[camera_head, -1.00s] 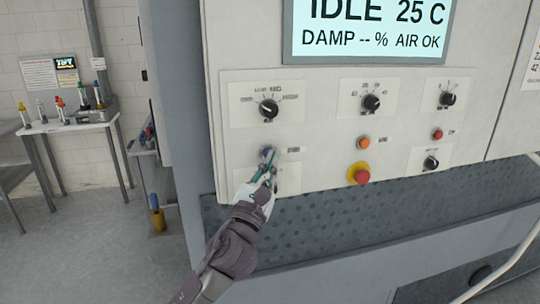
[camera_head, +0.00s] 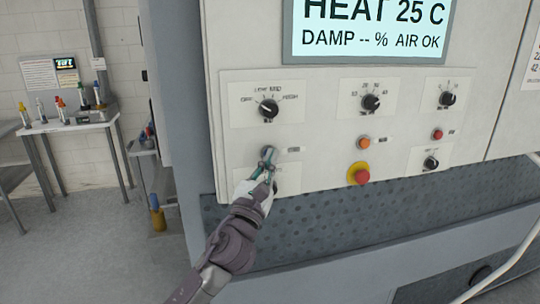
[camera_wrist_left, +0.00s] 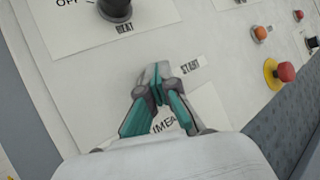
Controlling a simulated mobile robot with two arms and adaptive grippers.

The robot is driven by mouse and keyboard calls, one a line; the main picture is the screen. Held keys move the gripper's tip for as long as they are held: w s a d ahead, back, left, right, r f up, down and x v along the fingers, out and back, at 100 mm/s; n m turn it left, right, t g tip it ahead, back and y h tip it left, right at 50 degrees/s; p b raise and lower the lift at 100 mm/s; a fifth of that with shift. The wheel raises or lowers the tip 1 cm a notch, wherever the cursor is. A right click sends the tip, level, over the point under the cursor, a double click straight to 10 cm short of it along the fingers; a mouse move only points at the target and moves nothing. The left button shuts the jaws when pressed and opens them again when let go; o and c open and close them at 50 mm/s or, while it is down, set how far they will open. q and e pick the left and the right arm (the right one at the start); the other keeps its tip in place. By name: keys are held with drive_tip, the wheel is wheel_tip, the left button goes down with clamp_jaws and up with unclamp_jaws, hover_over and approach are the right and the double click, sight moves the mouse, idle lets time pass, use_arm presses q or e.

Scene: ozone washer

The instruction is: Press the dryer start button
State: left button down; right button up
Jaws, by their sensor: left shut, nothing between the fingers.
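The dryer's pale control panel (camera_head: 320,125) fills the middle of the head view. The START label (camera_head: 291,149) sits just right of my left gripper's tips, and it also shows in the left wrist view (camera_wrist_left: 191,65). My left gripper (camera_head: 267,158) is shut and empty, its tips at the panel where the start button is. In the left wrist view the gripper (camera_wrist_left: 155,76) hides most of the button, so contact cannot be told. The display (camera_head: 372,28) reads HEAT 25 C, DAMP -- %, AIR OK. My right gripper is not in view.
The heat knob (camera_head: 268,108) is above the gripper. An orange button (camera_head: 364,142) and a red emergency button on yellow (camera_head: 359,173) lie to the right. A dark textured ledge (camera_head: 380,208) runs below the panel. A table with bottles (camera_head: 70,123) stands far left.

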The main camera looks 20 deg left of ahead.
use_arm(q)
drive_tip(key=shift+s+d+p, duration=0.3)
drive_tip(key=shift+s+d, duration=0.15)
drive_tip(key=shift+s, duration=0.3)
drive_tip(key=s+d, duration=0.1)
drive_tip(key=s, duration=0.1)
drive_tip(key=s+d+p, duration=0.1)
drive_tip(key=s+d, duration=0.1)
idle(0.5)
drive_tip(key=shift+a, duration=0.1)
idle(0.5)
